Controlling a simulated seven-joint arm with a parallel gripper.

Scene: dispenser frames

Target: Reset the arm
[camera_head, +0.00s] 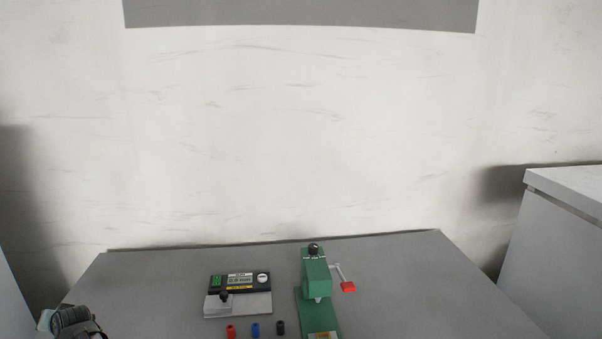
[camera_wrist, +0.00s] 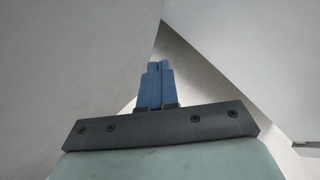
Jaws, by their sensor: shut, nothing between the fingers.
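My gripper (camera_wrist: 154,66) shows in the wrist view with its two blue fingers shut together and nothing between them. It points past grey and pale surfaces, with no object near the fingertips. In the head view, a part of my arm (camera_head: 75,322) shows at the lower left corner, by the table's left edge. The fingers are not visible in the head view.
A grey table (camera_head: 420,290) holds a green press (camera_head: 318,275) with a red-tipped lever (camera_head: 347,287). Left of it are a display device (camera_head: 240,282) and red (camera_head: 231,331), blue (camera_head: 255,329) and black (camera_head: 281,327) small pieces. A white cabinet (camera_head: 570,230) stands right. The table's right side is clear.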

